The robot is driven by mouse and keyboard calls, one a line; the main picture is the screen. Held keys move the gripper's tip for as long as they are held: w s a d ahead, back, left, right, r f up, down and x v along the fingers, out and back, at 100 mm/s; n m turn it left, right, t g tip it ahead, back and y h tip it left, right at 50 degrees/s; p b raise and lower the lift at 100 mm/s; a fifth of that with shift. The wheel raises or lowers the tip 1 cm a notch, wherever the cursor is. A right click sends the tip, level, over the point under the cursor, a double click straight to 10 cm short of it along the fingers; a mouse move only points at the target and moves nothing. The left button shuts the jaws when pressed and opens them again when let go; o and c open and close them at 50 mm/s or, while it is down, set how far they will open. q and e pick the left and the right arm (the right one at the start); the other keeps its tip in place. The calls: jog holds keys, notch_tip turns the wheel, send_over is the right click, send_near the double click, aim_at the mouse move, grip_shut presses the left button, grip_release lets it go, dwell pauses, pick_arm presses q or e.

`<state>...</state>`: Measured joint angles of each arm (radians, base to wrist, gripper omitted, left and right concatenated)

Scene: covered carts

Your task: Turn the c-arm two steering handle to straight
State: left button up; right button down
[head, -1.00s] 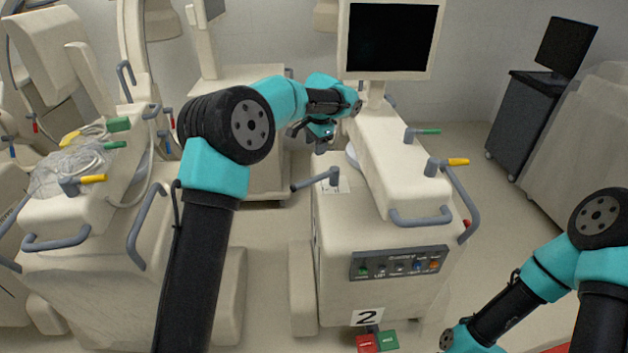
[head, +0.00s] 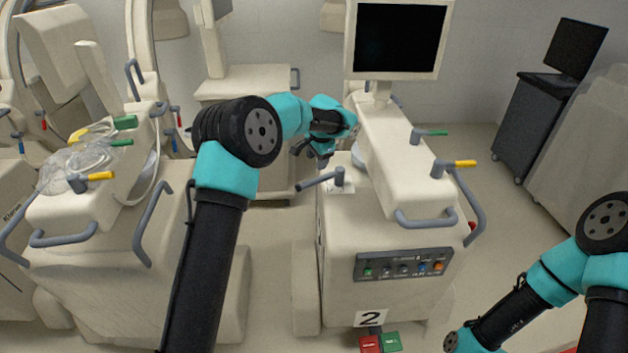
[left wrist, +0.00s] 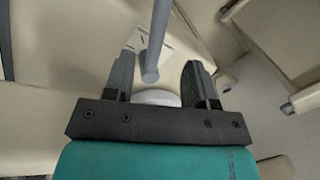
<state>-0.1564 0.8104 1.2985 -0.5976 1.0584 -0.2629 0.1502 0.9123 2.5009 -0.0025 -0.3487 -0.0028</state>
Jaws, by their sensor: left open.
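The c-arm two steering handle (head: 318,182) is a grey lever on a short post, on the left top of the cart body (head: 385,225) marked 2. In the head view its free end points left and slightly toward me, at an angle to the cart. My left gripper (head: 310,152) is just above and behind the handle, fingers open. In the left wrist view a grey bar (left wrist: 158,40), seemingly this handle, ends between the open fingers (left wrist: 158,80) with gaps on both sides. I cannot tell their height difference. My right gripper is out of view; only its arm shows at lower right.
The cart's monitor (head: 398,40) and long cream top part (head: 405,165) stand right of my left gripper. Another covered cart (head: 95,250) with cables stands at left. A dark cabinet (head: 535,125) is at back right. Red and green pedals (head: 381,343) lie at the front.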

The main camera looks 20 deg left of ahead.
aim_at(314, 180)
pick_arm(q)
jog(key=f, duration=0.3)
jog(key=w+a+f, duration=0.1)
jog(key=f, duration=0.6)
jog(key=shift+w+a, duration=0.15)
jog(key=shift+a, duration=0.1)
grip_shut()
